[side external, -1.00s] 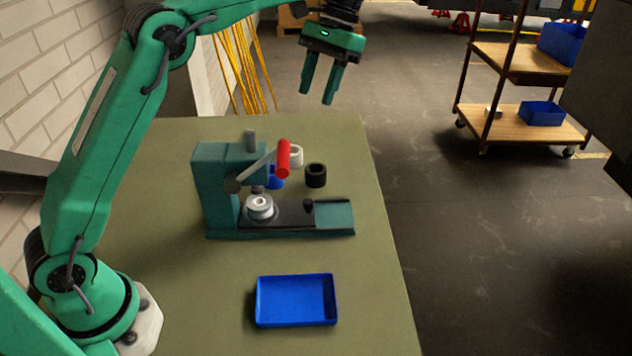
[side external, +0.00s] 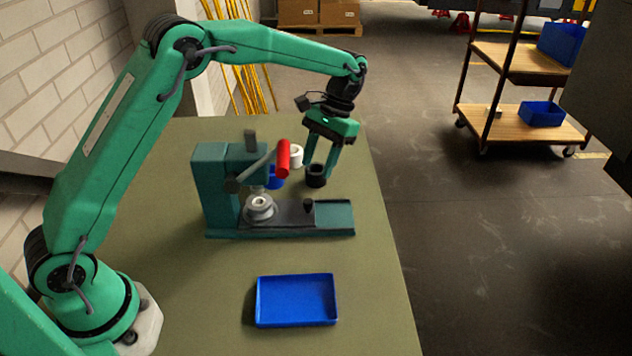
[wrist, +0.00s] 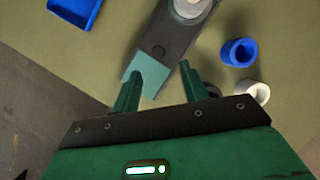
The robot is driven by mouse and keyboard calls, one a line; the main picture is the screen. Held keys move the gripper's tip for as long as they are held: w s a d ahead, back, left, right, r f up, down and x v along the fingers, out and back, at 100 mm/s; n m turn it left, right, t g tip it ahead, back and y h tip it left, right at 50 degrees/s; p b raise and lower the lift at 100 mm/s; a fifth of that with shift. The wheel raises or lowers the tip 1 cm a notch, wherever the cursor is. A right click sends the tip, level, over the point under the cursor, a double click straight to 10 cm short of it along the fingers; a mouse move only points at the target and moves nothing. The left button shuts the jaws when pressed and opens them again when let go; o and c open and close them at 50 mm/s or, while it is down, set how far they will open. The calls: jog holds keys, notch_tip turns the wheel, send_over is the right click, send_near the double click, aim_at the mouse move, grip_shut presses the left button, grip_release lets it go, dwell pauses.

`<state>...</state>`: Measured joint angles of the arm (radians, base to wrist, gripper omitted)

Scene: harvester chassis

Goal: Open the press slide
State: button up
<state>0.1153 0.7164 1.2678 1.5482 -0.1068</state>
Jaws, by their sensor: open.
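The teal press (side external: 222,185) stands on the table with a red-gripped lever (side external: 283,158). Its dark slide (side external: 285,213) lies along the base, with a small black knob (side external: 308,205) toward its right end. A pale round part (side external: 260,204) sits at the slide's left, under the press head; it also shows at the wrist view's top edge (wrist: 190,7). My gripper (side external: 321,174) is open and empty, pointing down behind the base's right end. In the wrist view, the knob (wrist: 158,52) appears ahead of and between my fingertips (wrist: 160,70).
A black ring (side external: 316,180) stands close to my fingers; my right finger partly hides it in the wrist view. A blue ring (wrist: 240,52) and a white ring (wrist: 257,92) stand nearby. A blue tray (side external: 297,300) lies in front, with clear table around it.

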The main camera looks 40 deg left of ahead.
aim_at(308, 200)
jog(key=shift+f, duration=0.7)
jog(key=shift+x, duration=3.9)
jog(key=shift+d, duration=0.2)
grip_shut()
